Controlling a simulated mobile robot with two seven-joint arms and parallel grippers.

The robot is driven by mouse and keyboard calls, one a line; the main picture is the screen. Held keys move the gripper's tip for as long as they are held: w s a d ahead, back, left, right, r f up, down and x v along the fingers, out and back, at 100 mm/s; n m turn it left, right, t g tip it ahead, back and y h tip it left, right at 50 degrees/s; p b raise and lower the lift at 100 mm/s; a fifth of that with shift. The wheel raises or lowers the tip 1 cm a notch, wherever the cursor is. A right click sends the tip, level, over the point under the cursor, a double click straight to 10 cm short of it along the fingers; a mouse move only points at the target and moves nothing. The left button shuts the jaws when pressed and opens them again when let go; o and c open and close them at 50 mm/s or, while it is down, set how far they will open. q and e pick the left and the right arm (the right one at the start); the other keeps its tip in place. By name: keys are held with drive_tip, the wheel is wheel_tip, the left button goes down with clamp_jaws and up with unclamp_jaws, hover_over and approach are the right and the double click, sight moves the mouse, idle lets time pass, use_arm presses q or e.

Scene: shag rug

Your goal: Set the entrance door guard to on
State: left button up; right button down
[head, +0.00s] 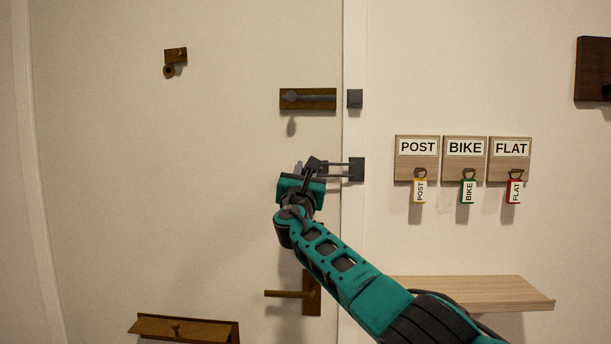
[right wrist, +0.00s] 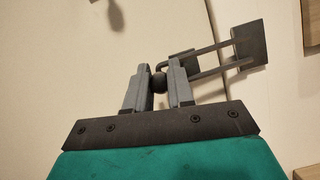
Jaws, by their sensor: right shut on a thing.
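The door guard is a dark grey U-shaped bar (head: 337,164) hinged at a plate (head: 357,170) on the frame. The bar reaches left across the door's edge toward the door. It also shows in the right wrist view (right wrist: 210,71), with its plate (right wrist: 250,43) at upper right. My right gripper (head: 314,164) is at the bar's left end. In the right wrist view its fingers (right wrist: 159,86) are shut on a dark round knob (right wrist: 159,82) by the bar's end. The fingers partly hide where the knob joins. My left gripper is not in view.
A sliding bolt (head: 315,98) sits above the guard, with its keeper (head: 355,98) on the frame. A door handle (head: 311,293) is below. POST, BIKE and FLAT key tags (head: 467,190) hang at right above a wooden shelf (head: 480,290). A letter flap (head: 185,328) is at lower left.

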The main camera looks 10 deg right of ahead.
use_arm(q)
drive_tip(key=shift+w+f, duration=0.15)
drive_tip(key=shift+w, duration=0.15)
use_arm(e)
drive_tip(key=shift+w+m+h, duration=0.25)
drive_tip(key=shift+m+h, duration=0.05)
drive_tip(key=shift+h, duration=0.3)
drive_tip(key=c, duration=1)
unclamp_jaws()
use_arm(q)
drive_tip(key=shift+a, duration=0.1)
use_arm(e)
drive_tip(key=shift+f, duration=0.15)
